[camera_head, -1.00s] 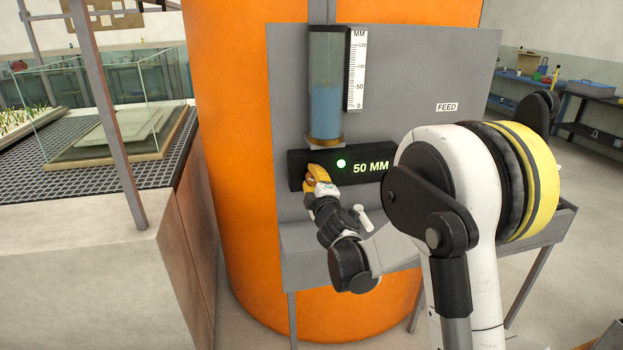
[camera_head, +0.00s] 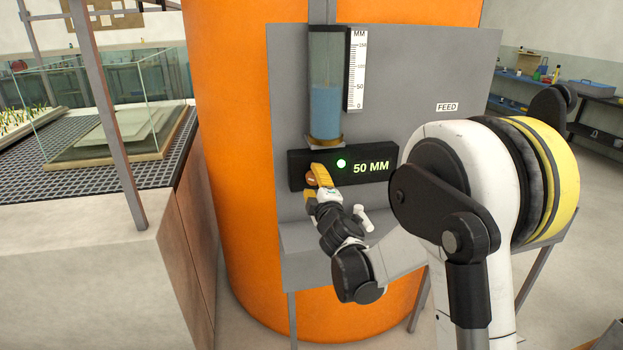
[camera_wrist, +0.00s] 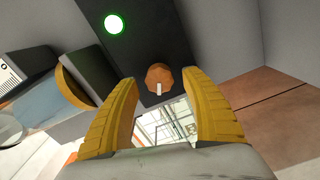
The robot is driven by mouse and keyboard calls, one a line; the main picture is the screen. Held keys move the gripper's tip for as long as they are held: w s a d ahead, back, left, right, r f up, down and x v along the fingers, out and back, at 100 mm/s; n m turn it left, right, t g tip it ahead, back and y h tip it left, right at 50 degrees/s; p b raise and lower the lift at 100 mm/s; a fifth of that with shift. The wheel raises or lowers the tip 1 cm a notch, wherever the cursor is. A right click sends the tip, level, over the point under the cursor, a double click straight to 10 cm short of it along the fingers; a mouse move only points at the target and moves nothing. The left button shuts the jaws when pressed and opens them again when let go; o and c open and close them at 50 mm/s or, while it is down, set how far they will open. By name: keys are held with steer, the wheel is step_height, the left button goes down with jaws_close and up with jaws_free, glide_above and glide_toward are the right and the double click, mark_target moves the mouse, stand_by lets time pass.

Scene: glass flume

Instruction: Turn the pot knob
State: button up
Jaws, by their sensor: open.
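The pot knob (camera_wrist: 158,78) is a small orange-brown knob with a white pointer mark, on the dark panel. In the wrist view it lies between and just beyond the tips of my yellow gripper fingers (camera_wrist: 160,85), with a gap on both sides. My gripper is open and empty. In the head view the knob (camera_head: 312,178) shows at the left end of the black display box (camera_head: 372,152), beside my gripper (camera_head: 317,182), partly hidden by a finger. The box reads "50 MM" and its round green light (camera_head: 341,163) is lit.
A clear tube of blue water (camera_head: 326,112) with a millimetre scale (camera_head: 356,70) stands above the box. A grey backboard marked "FEED" (camera_head: 447,106) and an orange cylinder (camera_head: 228,90) are behind. A glass tank (camera_head: 95,115) sits at left.

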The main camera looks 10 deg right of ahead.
steer(key=s, duration=0.9)
steer(key=shift+s, duration=0.4)
steer(key=shift+d+r, duration=0.1)
steer(key=s+d+r+m+g+h, duration=0.25)
steer(key=s+d+m+g, duration=0.25)
steer(key=s+m, duration=0.45)
steer(key=s+a+f+m+g+y, duration=0.1)
steer(key=s+a+f+m+g, duration=0.1)
steer(key=s, duration=0.8)
steer(key=s+a+f+m+g+y, duration=0.1)
steer(key=s+a+f+m+g, duration=0.2)
steer(key=s, duration=0.8)
step_height(320, 180, down, 2)
steer(key=shift+f+g, duration=0.2)
steer(key=shift+g, duration=0.3)
steer(key=shift+m+y, duration=0.25)
stand_by(2.5)
